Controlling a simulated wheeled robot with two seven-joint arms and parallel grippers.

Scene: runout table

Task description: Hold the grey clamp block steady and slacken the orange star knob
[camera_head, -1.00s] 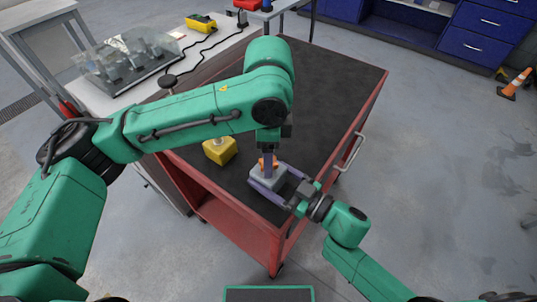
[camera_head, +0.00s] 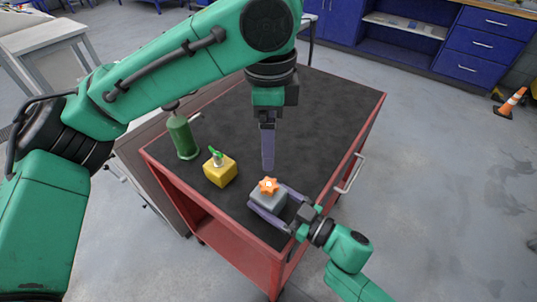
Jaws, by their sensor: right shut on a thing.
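The grey clamp block (camera_head: 267,201) sits on the black top of the red cart, near its front corner. The orange star knob (camera_head: 268,186) is on top of the block and shows fully. My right gripper (camera_head: 269,204) reaches in from the lower right and is shut on the grey clamp block, with a finger along each side. My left gripper (camera_head: 268,165) points down above and behind the knob, apart from it. Its fingers overlap edge-on in this view, so their opening does not show.
A yellow block (camera_head: 220,172) with a green-topped piece stands left of the clamp block. A green bottle (camera_head: 183,138) stands at the cart's left edge. The rear of the cart top (camera_head: 330,115) is clear.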

